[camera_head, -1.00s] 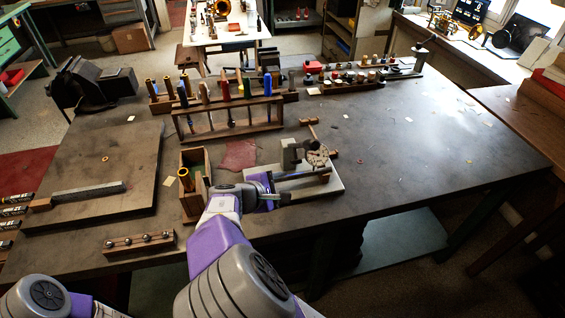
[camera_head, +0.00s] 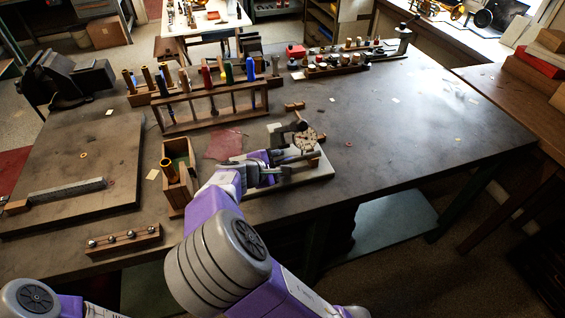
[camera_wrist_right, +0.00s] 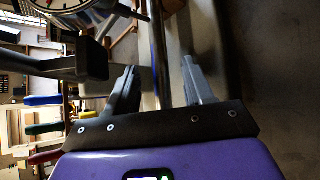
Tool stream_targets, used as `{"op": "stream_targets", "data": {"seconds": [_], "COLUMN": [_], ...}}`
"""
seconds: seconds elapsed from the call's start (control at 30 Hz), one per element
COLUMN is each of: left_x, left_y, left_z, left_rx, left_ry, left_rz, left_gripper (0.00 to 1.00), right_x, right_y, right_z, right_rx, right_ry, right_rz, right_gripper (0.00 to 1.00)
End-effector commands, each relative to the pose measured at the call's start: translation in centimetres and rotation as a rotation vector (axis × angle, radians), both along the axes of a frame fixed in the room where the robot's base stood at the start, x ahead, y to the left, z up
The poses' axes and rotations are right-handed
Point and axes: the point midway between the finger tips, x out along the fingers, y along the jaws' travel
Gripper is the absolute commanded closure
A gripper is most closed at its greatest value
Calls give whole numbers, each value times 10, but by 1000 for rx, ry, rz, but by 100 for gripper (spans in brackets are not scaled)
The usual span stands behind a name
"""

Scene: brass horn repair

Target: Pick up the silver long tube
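My right gripper (camera_head: 279,172) is over the front of a small pale plate (camera_head: 318,174) on the workbench. In the right wrist view the right gripper (camera_wrist_right: 160,82) has its two fingers wide apart. A long narrow shiny tube (camera_wrist_right: 157,45) runs between them, with gaps to both fingers. In the head view the tube (camera_head: 303,167) lies low along the plate's front side, its left part hidden by my gripper. My left arm shows only at the bottom left; its gripper is out of view.
A dark block fixture (camera_head: 281,137) and a round dial (camera_head: 306,139) stand just behind the tube. A wooden box (camera_head: 178,183) is left of my gripper. A wooden rack (camera_head: 213,110) with coloured-handled tools stands behind. The bench's right side (camera_head: 420,125) is mostly clear.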

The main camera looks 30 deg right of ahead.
Motion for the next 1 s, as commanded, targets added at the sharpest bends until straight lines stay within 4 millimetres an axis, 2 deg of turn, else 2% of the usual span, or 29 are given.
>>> {"op": "stream_targets", "data": {"seconds": [0.03,0.33,0.73,0.87,1.0], "left_x": [0,0,0,0,0], "left_y": [0,0,0,0,0], "left_z": [0,0,2,7,15], "left_rx": [0,0,0,0,0], "left_ry": [0,0,0,0,0], "left_rz": [0,0,0,0,0], "left_gripper": [57,57,57,57,57], "right_x": [0,0,-1,-4,-11], "right_y": [0,0,3,10,26], "right_z": [0,0,3,11,24], "right_rx": [0,0,0,1,2], "right_ry": [0,0,1,1,0], "right_rz": [0,0,1,2,4], "right_gripper": [54,100,100,100,100]}}
